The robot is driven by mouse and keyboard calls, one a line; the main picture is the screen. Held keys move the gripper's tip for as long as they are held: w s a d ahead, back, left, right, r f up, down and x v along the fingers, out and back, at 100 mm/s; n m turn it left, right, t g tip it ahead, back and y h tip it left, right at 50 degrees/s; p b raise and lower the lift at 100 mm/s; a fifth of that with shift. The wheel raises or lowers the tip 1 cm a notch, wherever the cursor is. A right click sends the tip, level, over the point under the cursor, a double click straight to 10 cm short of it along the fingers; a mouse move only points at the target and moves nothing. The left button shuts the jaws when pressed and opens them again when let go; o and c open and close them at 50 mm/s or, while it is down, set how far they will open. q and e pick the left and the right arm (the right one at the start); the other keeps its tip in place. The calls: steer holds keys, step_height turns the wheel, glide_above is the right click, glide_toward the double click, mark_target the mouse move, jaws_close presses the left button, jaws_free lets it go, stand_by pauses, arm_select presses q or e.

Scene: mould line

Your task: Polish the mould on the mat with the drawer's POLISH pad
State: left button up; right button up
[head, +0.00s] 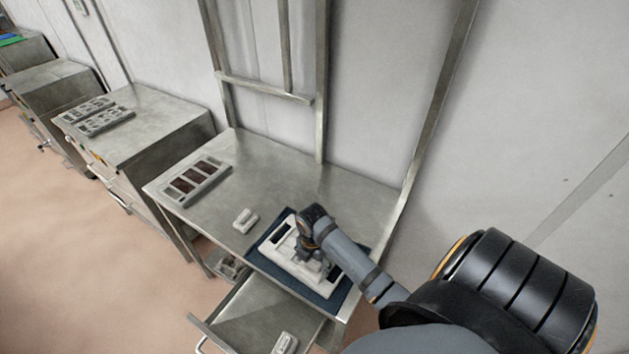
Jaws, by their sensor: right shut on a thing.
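The pale mould (287,262) lies on the dark blue mat (262,245) at the front right of the steel table. My right gripper (310,260) is over the mould, pointing down, shut on a pad that is mostly hidden beneath it. I cannot read a label on that pad, nor tell for sure whether it touches the mould. The drawer (250,312) below the table is open, with a light block-like pad (285,343) near its front. My left gripper is out of view.
Another light block (245,220) stands on the table (265,175), left of the mat. A grey mould with dark brown cavities (195,181) lies at the table's left end. Further left, another bench (165,115) holds grey moulds (95,116). Steel posts rise behind the table.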

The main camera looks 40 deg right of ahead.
steer(key=shift+w+a, duration=0.15)
steer(key=shift+w, duration=0.45)
steer(key=shift+w+a, duration=0.15)
steer(key=shift+w, duration=0.45)
steer(key=shift+w+a, duration=0.2)
steer(key=shift+w, duration=0.55)
steer(key=shift+w+a, duration=0.25)
steer(key=shift+w, duration=0.5)
steer(key=shift+w+a, duration=0.2)
steer(key=shift+w, duration=0.55)
steer(key=shift+w+a, duration=0.2)
steer(key=shift+w, duration=0.4)
steer(key=shift+w, duration=0.1)
steer(key=shift+w+a, duration=0.2)
steer(key=shift+w, duration=0.45)
steer(key=shift+w+a, duration=0.2)
steer(key=shift+w, duration=0.45)
steer(key=shift+s, duration=0.15)
steer(key=shift+s+d, duration=0.2)
steer(key=shift+s, duration=0.3)
steer(key=shift+s+d, duration=0.2)
steer(key=shift+s, duration=0.6)
steer(key=shift+s+d, duration=0.25)
steer(key=shift+s, duration=0.5)
steer(key=shift+s+d, duration=0.2)
steer(key=shift+s, duration=0.6)
steer(key=shift+s, duration=0.1)
